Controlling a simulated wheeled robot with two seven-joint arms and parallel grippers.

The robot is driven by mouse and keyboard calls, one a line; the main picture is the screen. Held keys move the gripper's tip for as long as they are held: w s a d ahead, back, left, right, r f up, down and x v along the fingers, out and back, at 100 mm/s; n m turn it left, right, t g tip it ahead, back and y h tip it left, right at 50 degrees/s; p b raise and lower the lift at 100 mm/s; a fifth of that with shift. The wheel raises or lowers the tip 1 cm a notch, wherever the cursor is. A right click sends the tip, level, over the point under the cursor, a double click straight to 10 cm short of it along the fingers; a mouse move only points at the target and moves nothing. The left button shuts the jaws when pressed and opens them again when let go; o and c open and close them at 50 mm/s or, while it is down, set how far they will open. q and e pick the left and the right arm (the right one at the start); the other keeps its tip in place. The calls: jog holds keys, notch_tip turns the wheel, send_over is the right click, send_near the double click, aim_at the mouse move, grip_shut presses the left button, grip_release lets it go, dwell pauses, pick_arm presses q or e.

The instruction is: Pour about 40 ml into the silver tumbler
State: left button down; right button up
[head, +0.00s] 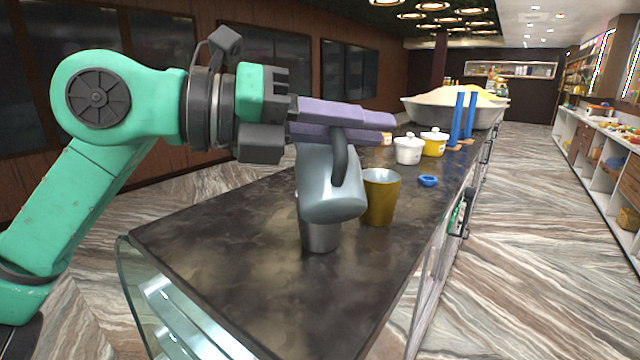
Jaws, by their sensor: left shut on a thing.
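My left gripper (388,130) is shut on the black handle of a grey-blue jug (325,188). The jug is held tilted above the silver tumbler (320,237), with its lower part in front of the tumbler's top. The tumbler stands upright on the dark counter; its rim is hidden behind the jug. I cannot see any liquid or stream. A gold tumbler (381,196) stands upright just right of the jug. My right gripper is not in view.
The dark stone counter (230,260) has a glass front edge and free room at the near left. Farther back are a blue ring (427,181), a white pot (408,150), a yellow pot (434,142), blue upright posts (457,118) and a large heaped bowl (420,112).

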pick_arm(q)
jog(key=shift+w+r+n, duration=0.15)
jog(key=shift+n, duration=0.15)
jog(key=shift+p, duration=0.35)
jog(key=shift+w+r+n+p, duration=0.35)
jog(key=shift+r+n+p, duration=0.15)
jog(key=shift+p, duration=0.2)
jog(key=shift+r+g+p, duration=0.1)
jog(key=shift+g+p, duration=0.2)
jog(key=shift+s, duration=0.3)
jog(key=shift+s, duration=0.1)
jog(key=shift+s+d+r+n, duration=0.15)
jog(key=shift+s+n, duration=0.15)
jog(key=shift+s, duration=0.6)
